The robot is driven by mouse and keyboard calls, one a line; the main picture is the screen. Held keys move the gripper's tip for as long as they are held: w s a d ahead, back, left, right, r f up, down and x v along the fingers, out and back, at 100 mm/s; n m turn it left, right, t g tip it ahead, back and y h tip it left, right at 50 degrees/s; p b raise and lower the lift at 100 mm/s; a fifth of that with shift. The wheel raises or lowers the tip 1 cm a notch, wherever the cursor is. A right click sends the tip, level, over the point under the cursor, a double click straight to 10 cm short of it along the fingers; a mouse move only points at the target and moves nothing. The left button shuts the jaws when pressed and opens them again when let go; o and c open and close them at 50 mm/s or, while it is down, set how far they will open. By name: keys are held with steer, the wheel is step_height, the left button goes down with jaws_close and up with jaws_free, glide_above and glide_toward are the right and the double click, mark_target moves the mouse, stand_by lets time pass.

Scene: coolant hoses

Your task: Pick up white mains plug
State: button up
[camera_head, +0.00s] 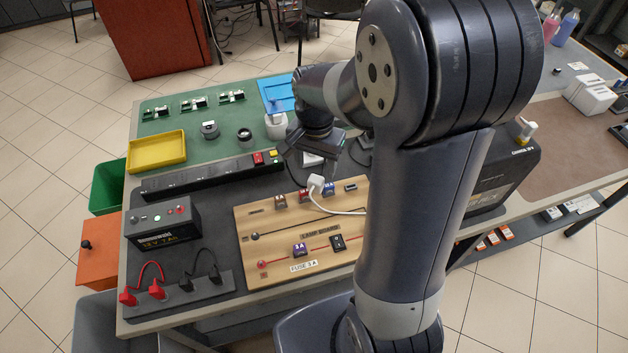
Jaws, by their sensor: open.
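The white mains plug (316,181) is at the back edge of a wooden board (247,230). Its white cable curves to the right and passes behind my arm. My gripper (307,155) is open, behind and above the plug in the picture. I see no contact between them. The jaws are dark and small here, and nothing shows clearly between them. A small white piece (313,160) shows just under the gripper; I cannot tell what it is.
A black strip (210,178) with a red switch lies left of the gripper. A yellow tray (157,151), a 12 V battery box (163,222), and red and black leads on a grey block (181,291) stand left. My arm hides much of the right side.

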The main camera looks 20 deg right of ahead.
mark_target(316, 179)
steer(key=shift+w+d+f+p, duration=0.1)
steer(key=shift+f+p, duration=0.2)
steer(key=shift+f, duration=2.75)
steer(key=c, duration=1.1)
steer(key=shift+r, duration=0.15)
step_height(316, 179, up, 10)
steer(key=shift+f, duration=0.1)
